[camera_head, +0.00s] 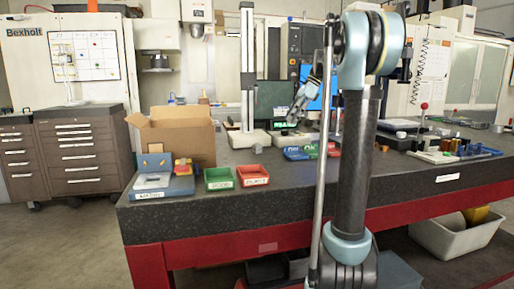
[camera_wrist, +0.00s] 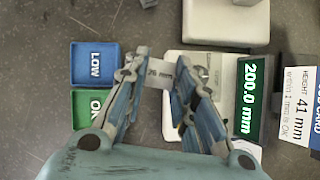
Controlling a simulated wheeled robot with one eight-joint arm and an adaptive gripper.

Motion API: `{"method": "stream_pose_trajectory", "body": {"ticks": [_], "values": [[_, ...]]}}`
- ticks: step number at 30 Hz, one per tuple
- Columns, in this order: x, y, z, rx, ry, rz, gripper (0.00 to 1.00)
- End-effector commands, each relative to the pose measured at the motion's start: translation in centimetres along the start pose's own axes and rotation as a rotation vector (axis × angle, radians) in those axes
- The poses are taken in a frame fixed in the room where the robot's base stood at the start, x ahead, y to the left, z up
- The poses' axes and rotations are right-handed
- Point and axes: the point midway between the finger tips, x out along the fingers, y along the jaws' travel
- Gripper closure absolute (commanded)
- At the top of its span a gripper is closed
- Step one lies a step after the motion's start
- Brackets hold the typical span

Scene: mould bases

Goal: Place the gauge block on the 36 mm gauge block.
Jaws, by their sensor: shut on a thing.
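My gripper (camera_head: 299,108) is above the workbench in the head view, beside the height gauge (camera_head: 248,75). In the wrist view my gripper (camera_wrist: 164,68) is shut on a small grey gauge block (camera_wrist: 159,74) between its fingertips. Its printed mm label is small; I cannot tell whether it reads 26 or 36. The pale gauge base (camera_wrist: 212,62) lies beyond and right of the fingers, and its green display (camera_wrist: 248,98) reads 200.0 mm. I cannot make out a separate second gauge block under the held one; the fingers hide part of that area.
Blue LOW (camera_wrist: 95,64) and green OK (camera_wrist: 92,108) trays lie left of the fingers. A height card (camera_wrist: 297,104) reading 41 mm lies right. A cardboard box (camera_head: 178,137), a green tray (camera_head: 219,179) and a red tray (camera_head: 253,175) stand on the left of the bench (camera_head: 230,215).

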Motion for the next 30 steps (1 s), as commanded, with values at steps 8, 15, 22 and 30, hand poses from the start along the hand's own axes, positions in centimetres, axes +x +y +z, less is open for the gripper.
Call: {"method": "stream_pose_trajectory", "body": {"ticks": [8, 15, 22, 30], "values": [[0.1, 1.2, 1.3, -0.151, 0.001, 0.086, 1.00], [3.4, 1.9, 3.4, -0.163, 0.001, 0.092, 1.00], [7.4, 2.7, 6.0, -0.160, 0.001, 0.090, 1.00], [10.0, 3.1, 7.5, -0.156, 0.001, 0.089, 1.00]]}}
